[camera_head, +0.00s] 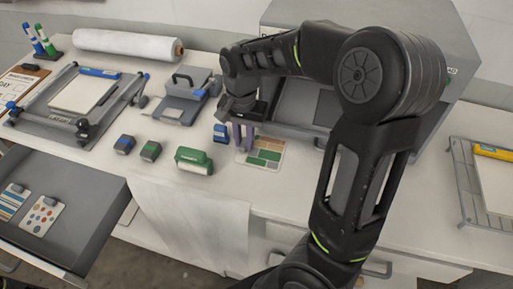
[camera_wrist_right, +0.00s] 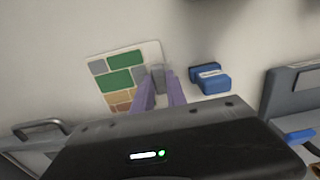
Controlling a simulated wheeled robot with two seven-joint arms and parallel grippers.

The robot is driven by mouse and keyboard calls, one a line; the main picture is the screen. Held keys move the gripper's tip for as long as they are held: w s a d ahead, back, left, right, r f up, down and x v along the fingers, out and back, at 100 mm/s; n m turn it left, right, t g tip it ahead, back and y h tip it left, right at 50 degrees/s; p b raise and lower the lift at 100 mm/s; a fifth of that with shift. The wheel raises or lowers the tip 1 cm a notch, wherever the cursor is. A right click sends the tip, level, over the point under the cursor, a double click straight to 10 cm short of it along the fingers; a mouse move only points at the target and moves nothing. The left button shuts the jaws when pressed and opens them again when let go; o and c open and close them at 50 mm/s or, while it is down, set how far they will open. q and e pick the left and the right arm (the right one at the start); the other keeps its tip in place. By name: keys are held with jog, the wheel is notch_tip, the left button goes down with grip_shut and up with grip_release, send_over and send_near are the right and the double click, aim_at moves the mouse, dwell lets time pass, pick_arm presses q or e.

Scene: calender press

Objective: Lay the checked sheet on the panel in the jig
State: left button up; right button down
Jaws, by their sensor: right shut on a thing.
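The checked sheet (camera_head: 265,156), white with green, grey and brown blocks, is over the middle of the white bench. It also shows in the right wrist view (camera_wrist_right: 121,80). My right gripper (camera_head: 243,146) has purple fingers, shut on the grey knob (camera_wrist_right: 158,76) at the sheet's edge. The sheet looks flat at bench level; I cannot tell if it touches the bench. The jig (camera_head: 40,128) is a grey frame at the left of the bench, with a white panel (camera_head: 82,94) under a blue clip bar. My left gripper is not in view.
A blue block (camera_head: 220,133) stands close beside the sheet. An open drawer (camera_head: 95,215) holds striped and dotted sheets. A rack (camera_head: 465,185) stands right.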

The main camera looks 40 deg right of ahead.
jog(key=shift+r, duration=0.15)
dwell(0.3)
jog(key=shift+a+r+b, duration=0.15)
jog(key=shift+b, duration=0.15)
notch_tip(320, 180, up, 7)
jog(key=shift+s+f+b, duration=0.1)
jog(key=shift+f+b, duration=0.05)
jog(key=shift+b, duration=0.3)
jog(key=s+a+b, duration=0.4)
jog(key=s+a, duration=0.7)
jog(key=a, duration=0.5)
jog(key=shift+f, duration=0.15)
jog(key=shift+s+a, duration=0.1)
jog(key=shift+s, duration=0.05)
